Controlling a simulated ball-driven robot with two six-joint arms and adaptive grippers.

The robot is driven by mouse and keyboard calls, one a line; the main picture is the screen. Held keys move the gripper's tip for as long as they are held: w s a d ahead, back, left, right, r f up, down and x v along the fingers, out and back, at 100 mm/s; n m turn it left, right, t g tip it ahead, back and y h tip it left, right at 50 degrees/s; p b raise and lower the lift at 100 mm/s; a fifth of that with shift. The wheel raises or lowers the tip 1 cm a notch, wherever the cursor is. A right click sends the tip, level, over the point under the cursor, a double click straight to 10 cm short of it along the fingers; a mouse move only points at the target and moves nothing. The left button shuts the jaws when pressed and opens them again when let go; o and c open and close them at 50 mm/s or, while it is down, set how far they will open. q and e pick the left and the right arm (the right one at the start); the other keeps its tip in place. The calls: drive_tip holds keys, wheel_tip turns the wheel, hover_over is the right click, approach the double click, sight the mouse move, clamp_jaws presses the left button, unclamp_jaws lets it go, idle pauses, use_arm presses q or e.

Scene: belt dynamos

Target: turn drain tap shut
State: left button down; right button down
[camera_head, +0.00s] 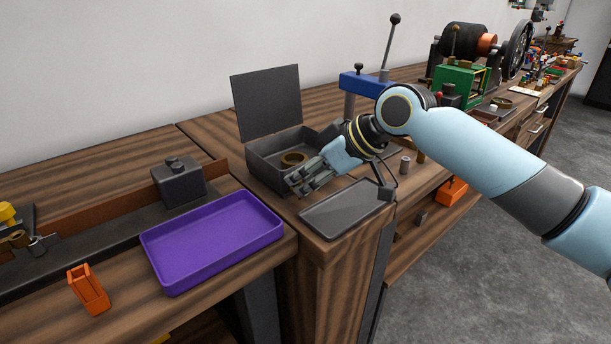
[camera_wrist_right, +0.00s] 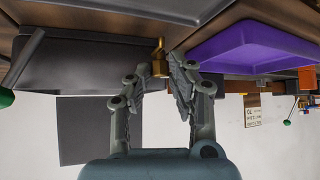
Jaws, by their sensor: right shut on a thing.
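The drain tap (camera_wrist_right: 158,62) is a small brass fitting seen in the right wrist view, beside the dark grey box (camera_wrist_right: 70,65). My right gripper (camera_wrist_right: 158,75) is shut on it, with the fingertips on either side. In the head view my right gripper (camera_head: 296,185) is at the front of the dark grey box (camera_head: 262,172), and its fingers hide the tap. How far the tap is turned cannot be told. My left gripper is in neither view.
A flat dark tray (camera_head: 345,208) lies just in front of the box. A purple tray (camera_head: 212,243) and an orange part (camera_head: 88,290) are to the left. A blue lever press (camera_head: 363,84) stands behind my right forearm. Bare bench shows between the trays.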

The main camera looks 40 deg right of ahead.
drive_tip(key=shift+w+d+f+n+g+y+b, duration=0.1)
drive_tip(key=shift+n+g+y+b, duration=0.15)
drive_tip(key=shift+n+y+b, duration=0.2)
drive_tip(key=shift+w+d+f+n+g+y+b, duration=0.1)
drive_tip(key=shift+n+g+y+b, duration=0.2)
drive_tip(key=shift+n, duration=0.25)
drive_tip(key=shift+r+n+y, duration=0.15)
drive_tip(key=shift+n+y, duration=0.1)
drive_tip(key=shift+n, duration=0.25)
drive_tip(key=c, duration=1.5)
unclamp_jaws()
drive_tip(key=shift+s+r, duration=0.1)
